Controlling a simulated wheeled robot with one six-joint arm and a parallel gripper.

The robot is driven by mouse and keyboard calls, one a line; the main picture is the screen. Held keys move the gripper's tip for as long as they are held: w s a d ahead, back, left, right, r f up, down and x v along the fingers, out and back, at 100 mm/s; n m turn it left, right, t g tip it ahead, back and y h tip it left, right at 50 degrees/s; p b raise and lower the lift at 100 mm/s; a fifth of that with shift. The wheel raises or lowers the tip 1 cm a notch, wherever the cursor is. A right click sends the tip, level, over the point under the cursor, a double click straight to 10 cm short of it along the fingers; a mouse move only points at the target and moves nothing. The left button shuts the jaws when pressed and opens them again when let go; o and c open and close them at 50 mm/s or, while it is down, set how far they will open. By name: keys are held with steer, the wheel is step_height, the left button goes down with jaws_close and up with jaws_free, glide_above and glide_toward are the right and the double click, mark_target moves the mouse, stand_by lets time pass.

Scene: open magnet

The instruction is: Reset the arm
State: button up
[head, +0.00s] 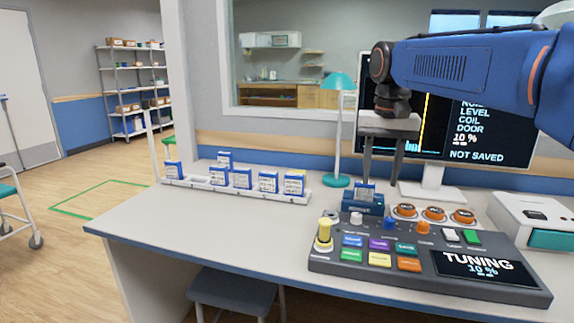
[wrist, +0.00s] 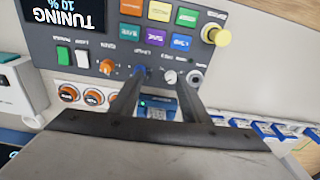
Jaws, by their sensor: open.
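My gripper (head: 382,178) hangs fingers-down above the back of the dark control console (head: 330,262), in front of the monitor. Its two fingers are apart, with nothing held between them. In the wrist view my gripper (wrist: 162,72) shows the spread fingers over the console. In the wrist view the block (wrist: 158,106) shows between the fingers. I cannot tell the exact gap between fingertips and cartridge.
A white rack (head: 240,190) with several blue-and-white cartridges stands on the left of the desk (head: 190,222). A teal lamp (head: 338,130) and a monitor (head: 445,110) stand behind. A white box (head: 535,222) is at right. The console screen (head: 482,266) reads TUNING 10 %. The desk's front left is clear.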

steer(key=s+d+f, duration=0.1)
steer(key=s+f, duration=0.2)
steer(key=s, duration=0.1)
steer(key=s+d+f+n+t, duration=0.1)
steer(key=s+f, duration=0.2)
steer(key=s, duration=0.2)
steer(key=s+d+f+t, duration=0.1)
steer(key=s+f, duration=0.2)
steer(key=s, duration=0.2)
steer(key=shift+s+d+f+n, duration=0.1)
steer(key=shift+f+n, duration=0.05)
steer(key=shift+n, duration=0.15)
steer(key=s+d+f+n+t, duration=0.1)
steer(key=s+f, duration=1)
steer(key=f, duration=0.2)
steer(key=shift+s+d+f+t, duration=0.15)
steer(key=shift+s+d+t, duration=0.1)
steer(key=shift+t, duration=0.15)
steer(key=shift+w, duration=0.1)
step_height(320, 180, up, 26)
steer(key=m+g, duration=0.5)
steer(key=m, duration=0.6)
glide_above(356, 215)
step_height(356, 215, down, 18)
steer(key=shift+w+r, duration=0.1)
steer(key=shift+r, duration=0.05)
steer(key=c, duration=1.1)
